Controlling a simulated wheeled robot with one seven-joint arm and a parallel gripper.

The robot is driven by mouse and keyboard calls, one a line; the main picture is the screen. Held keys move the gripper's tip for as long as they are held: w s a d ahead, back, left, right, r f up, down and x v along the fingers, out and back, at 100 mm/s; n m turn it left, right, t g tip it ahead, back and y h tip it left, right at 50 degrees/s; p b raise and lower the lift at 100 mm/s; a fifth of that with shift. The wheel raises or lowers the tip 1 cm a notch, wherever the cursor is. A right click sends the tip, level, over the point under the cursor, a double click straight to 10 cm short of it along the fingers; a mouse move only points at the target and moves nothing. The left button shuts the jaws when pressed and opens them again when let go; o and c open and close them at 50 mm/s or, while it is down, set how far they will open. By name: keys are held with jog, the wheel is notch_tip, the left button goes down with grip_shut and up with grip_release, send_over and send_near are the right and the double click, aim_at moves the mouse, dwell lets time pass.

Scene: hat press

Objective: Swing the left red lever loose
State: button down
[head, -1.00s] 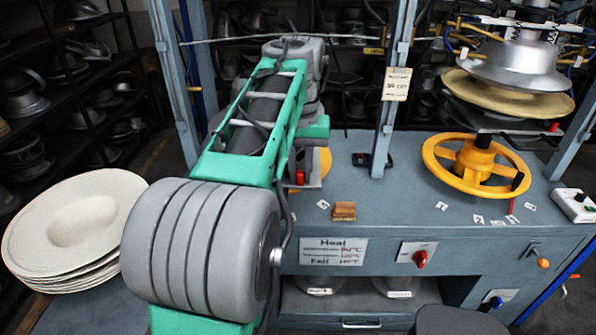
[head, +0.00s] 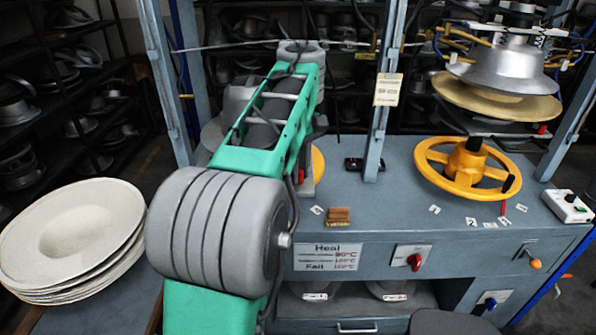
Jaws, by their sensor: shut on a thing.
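A small sliver of red (head: 300,177) shows beside my arm at the left station of the press bench. It may be part of the left red lever, but my arm covers most of that spot and I cannot tell its position. Part of a yellow wheel (head: 318,163) shows just right of it. My green and grey arm reaches up and over the left station. My gripper is hidden behind the arm, so its jaws and what they hold do not show.
The right station has a yellow handwheel (head: 465,168) and a metal hat form (head: 508,70) over a tan brim (head: 497,97). A wooden block (head: 338,215) lies on the bench front. Pale hat blanks (head: 70,235) are stacked at left. Blue posts (head: 380,120) frame the press.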

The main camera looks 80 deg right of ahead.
jog(key=shift+d+n, duration=0.1)
jog(key=shift+n, duration=0.3)
jog(key=c, duration=1.3)
grip_release()
jog(key=shift+r, duration=0.1)
notch_tip(320, 180, up, 8)
jog(key=p, duration=0.7)
jog(key=shift+f, duration=0.2)
